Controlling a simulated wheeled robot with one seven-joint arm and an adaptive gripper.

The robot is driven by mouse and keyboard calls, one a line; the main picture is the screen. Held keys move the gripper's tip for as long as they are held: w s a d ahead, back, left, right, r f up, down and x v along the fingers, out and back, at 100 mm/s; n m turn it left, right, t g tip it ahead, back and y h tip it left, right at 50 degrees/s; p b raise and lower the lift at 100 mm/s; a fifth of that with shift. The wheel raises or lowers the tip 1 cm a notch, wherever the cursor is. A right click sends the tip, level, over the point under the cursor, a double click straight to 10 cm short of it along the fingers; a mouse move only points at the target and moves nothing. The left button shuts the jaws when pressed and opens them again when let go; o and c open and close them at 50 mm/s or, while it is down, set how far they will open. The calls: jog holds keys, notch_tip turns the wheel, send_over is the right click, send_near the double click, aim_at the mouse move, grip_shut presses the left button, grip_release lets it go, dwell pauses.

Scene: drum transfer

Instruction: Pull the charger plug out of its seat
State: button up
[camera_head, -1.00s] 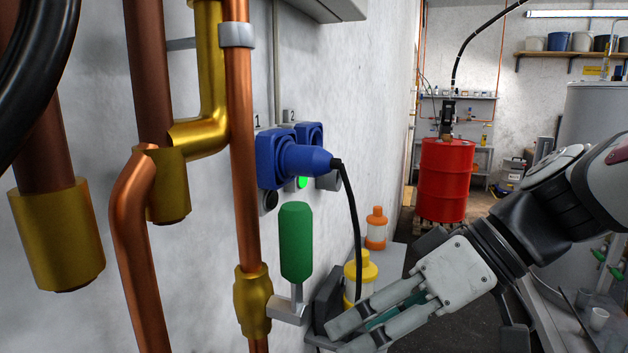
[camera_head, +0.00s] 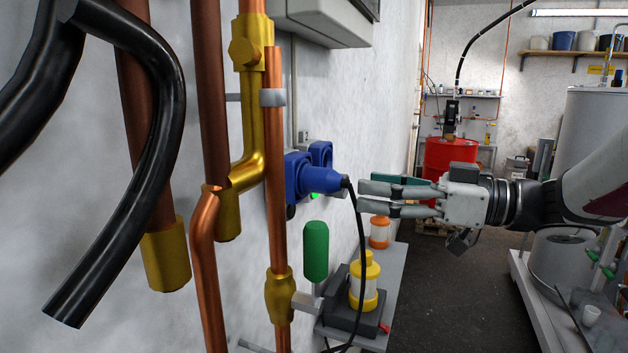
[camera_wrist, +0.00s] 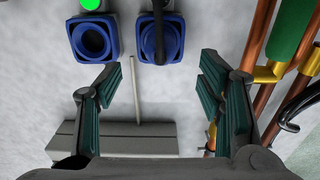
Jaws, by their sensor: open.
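The charger plug (camera_head: 318,180) is blue and sits in the nearer blue wall seat (camera_head: 294,178). A black cable (camera_head: 362,250) leaves its outer end and hangs down. In the wrist view the plug (camera_wrist: 159,40) shows end-on in the right-hand seat, with its cable running to the top edge. A second, empty blue seat (camera_wrist: 93,38) is beside it. My gripper (camera_head: 364,197) is open and empty just to the right of the plug, its fingers pointing at the wall. In the wrist view its fingers (camera_wrist: 160,80) are spread wide, with the plug beyond them.
Copper and brass pipes (camera_head: 276,180) and a green handle (camera_head: 315,250) are left of and below the plug. A red drum (camera_head: 448,160) stands behind.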

aim_at(342, 183)
jog(key=b+x, duration=0.1)
jog(key=x, duration=0.6)
jog(key=shift+w+a+f, duration=0.1)
jog(key=shift+f, duration=0.05)
jog(key=shift+b+x, duration=0.65)
jog(key=shift+x, duration=0.3)
jog(key=shift+b, duration=0.75)
dwell(0.7)
grip_shut()
jog(key=shift+v, duration=3.05)
